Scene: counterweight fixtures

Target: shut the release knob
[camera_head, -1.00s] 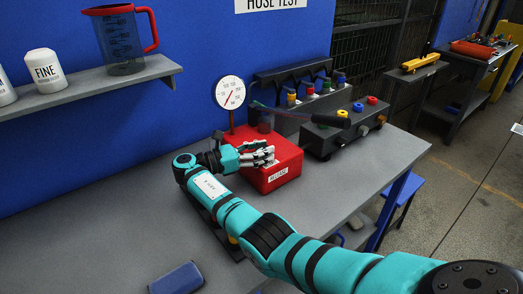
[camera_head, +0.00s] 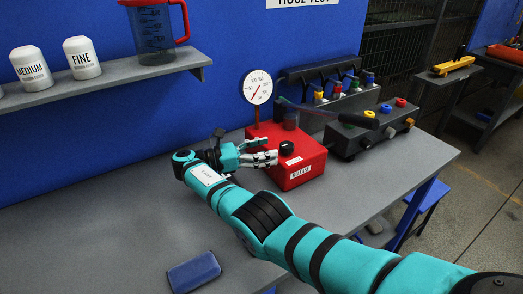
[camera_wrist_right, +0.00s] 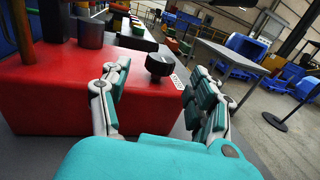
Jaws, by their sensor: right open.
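The release knob (camera_head: 287,148) is a small black knob on top of the red box (camera_head: 304,174), whose front carries a "RELEASE" label. My right gripper (camera_head: 272,151) is open at the left side of the box top, with its fingers pointing toward the knob and their tips just short of it. In the right wrist view the knob (camera_wrist_right: 159,65) shows ahead, in line with the gap between the two spread fingers (camera_wrist_right: 158,72). Nothing is held. Whether a finger touches the box top cannot be told. My left gripper is out of view.
A round dial gauge (camera_head: 257,87) on a red post stands behind the box. A dark manifold (camera_head: 372,134) with coloured caps stands to the right. A blue case (camera_head: 194,271) lies on the front of the grey bench.

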